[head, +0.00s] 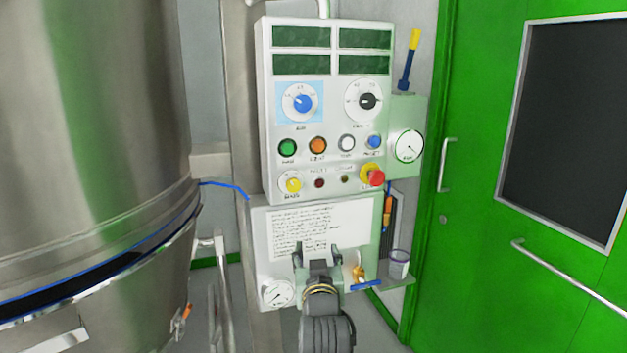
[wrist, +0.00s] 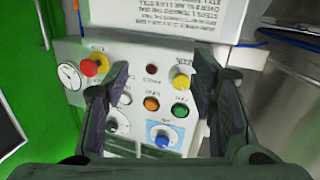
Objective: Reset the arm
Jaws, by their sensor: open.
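My gripper (head: 318,257) is in the lower middle of the head view, in front of the white instruction sheet below the control panel (head: 262,100). Its two fingers stand apart with nothing between them. In the wrist view my gripper (wrist: 160,90) frames the panel, which appears upside down. The blue dial (wrist: 162,137), the orange button (wrist: 151,104) and a white button show between the fingers. The fingers look clear of the panel, but the exact gap cannot be told.
A large steel vessel (head: 90,130) fills the left. A green door (head: 480,120) with a long handle bar stands at the right. A gauge box (head: 408,146) with a yellow-tipped lever is beside the panel. A small shelf below it holds a cup (head: 398,265). A blue-handled valve (head: 366,285) sits near my gripper.

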